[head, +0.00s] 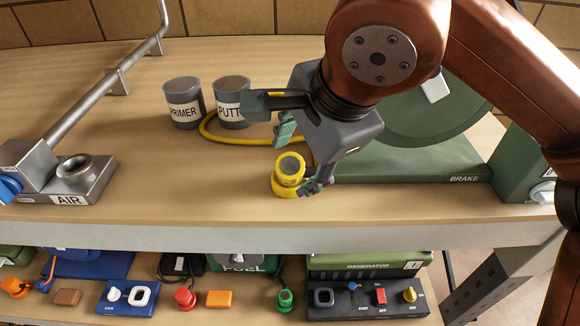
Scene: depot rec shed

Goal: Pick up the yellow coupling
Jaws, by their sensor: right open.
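The yellow coupling (288,174) stands on the wooden bench near its front edge, with a dark round top. A yellow hose (222,139) curves behind it. My right gripper (284,142) comes in from the upper right and is open. One finger is above and behind the coupling. Another finger is low at the coupling's right side, close to it; I cannot tell whether it touches. My left gripper is not in view.
Primer (184,108) and putty (230,115) cans stand behind left. The grey AIR fitting (80,178) and pipe are at the left. A green brake unit (415,166) stands right. The lower shelf (255,303) is cluttered. The bench left of the coupling is clear.

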